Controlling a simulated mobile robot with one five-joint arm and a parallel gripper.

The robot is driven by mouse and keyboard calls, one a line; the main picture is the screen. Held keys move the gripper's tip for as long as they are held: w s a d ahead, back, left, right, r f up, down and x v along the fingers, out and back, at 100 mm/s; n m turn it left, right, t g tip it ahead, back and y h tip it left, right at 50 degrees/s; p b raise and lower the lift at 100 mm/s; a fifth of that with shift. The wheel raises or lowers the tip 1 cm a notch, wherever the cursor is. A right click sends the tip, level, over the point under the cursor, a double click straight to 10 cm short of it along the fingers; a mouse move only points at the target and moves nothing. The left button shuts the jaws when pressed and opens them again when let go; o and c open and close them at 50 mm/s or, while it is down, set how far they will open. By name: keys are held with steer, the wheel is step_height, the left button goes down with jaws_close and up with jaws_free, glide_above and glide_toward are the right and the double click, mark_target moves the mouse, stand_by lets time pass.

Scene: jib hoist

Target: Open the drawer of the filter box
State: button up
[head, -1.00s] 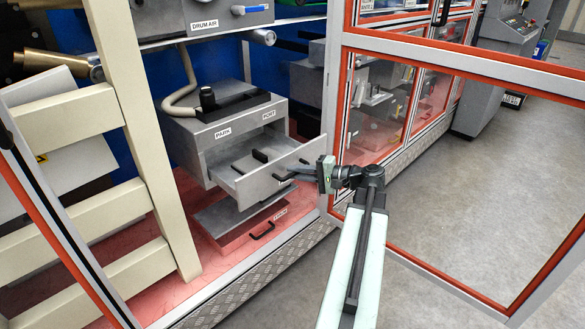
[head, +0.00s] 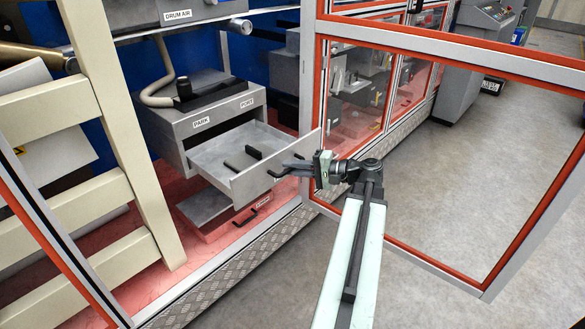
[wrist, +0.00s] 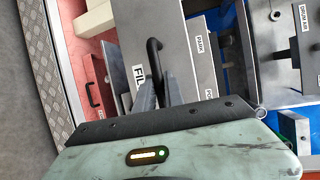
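The filter box (head: 215,114) is a grey metal box behind the open frame in the head view, with PARK and PORT labels. Its drawer (head: 285,147) is pulled well out, and a large part of its tray floor shows, with two small dark bars in it. The drawer front also shows in the wrist view (wrist: 140,18), with a label of which "FIL" is readable. My gripper (head: 284,170) is at the drawer front. In the wrist view, its two fingers (wrist: 157,82) are closed around the black drawer handle (wrist: 153,52), one on each side.
A lower red-floored bay holds another black handle (head: 242,224) below the drawer. A beige ladder-like frame (head: 135,130) stands left. An open red-edged glass door (head: 460,170) stands right of my arm.

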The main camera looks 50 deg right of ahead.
steer(key=o, duration=0.3)
steer(key=shift+o, duration=0.2)
steer(key=p+v, duration=0.1)
steer(key=v, duration=0.7)
